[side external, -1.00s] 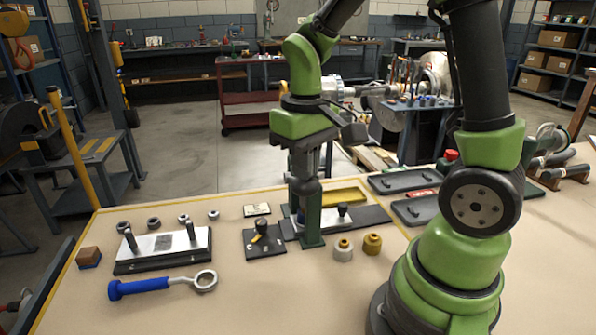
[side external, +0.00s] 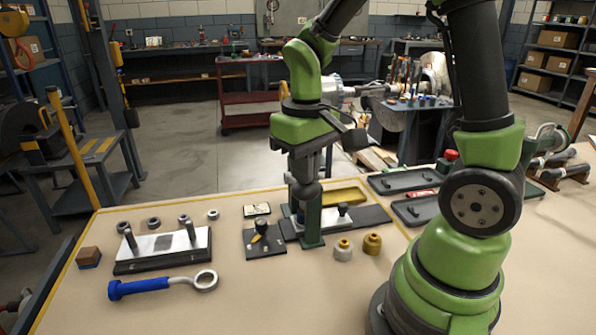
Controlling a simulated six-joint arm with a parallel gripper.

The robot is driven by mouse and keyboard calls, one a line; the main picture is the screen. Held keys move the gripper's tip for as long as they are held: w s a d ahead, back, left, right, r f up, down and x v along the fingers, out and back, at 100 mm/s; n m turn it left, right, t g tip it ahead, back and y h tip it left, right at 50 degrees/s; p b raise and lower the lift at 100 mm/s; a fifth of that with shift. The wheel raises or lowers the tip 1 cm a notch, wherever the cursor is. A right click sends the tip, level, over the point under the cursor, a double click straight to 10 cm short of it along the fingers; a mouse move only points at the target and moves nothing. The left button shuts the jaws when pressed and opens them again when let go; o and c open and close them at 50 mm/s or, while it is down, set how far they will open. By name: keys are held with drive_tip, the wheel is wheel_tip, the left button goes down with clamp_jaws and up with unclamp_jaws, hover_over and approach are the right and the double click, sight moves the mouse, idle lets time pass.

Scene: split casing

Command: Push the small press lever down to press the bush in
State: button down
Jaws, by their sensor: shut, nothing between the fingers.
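The small press has a green upright (side external: 312,228) near the middle of the table. A dark rounded part (side external: 307,193), which looks like the end of its lever, sits at the top of the upright. My gripper (side external: 304,176) points down right above it, shut with nothing between the fingers. The fingertips appear to meet this dark part, but I cannot tell contact for certain. The bush in the press is hidden behind the upright and my gripper.
A black plate with a small dark handle (side external: 263,246) lies left of the press. Two collars, one pale (side external: 343,254) and one brass (side external: 372,243), stand to the right. A two-post fixture (side external: 163,250) and a blue-handled ring tool (side external: 140,288) are at left. The front table is clear.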

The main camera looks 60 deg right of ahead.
sight(307, 189)
drive_tip(key=shift+s+a+f, duration=0.15)
drive_tip(key=shift+f, duration=0.35)
drive_tip(key=shift+s+a+f, duration=0.15)
drive_tip(key=shift+a+f, duration=0.05)
drive_tip(key=shift+f, duration=0.3)
drive_tip(key=shift+s+a+f, duration=0.15)
drive_tip(key=shift+f, duration=0.35)
idle(1.8)
drive_tip(key=shift+s+a+f, duration=0.15)
drive_tip(key=shift+f, duration=0.75)
drive_tip(key=shift+s+a+f, duration=0.1)
drive_tip(key=shift+s+f, duration=0.05)
drive_tip(key=shift+f, duration=0.7)
idle(3.0)
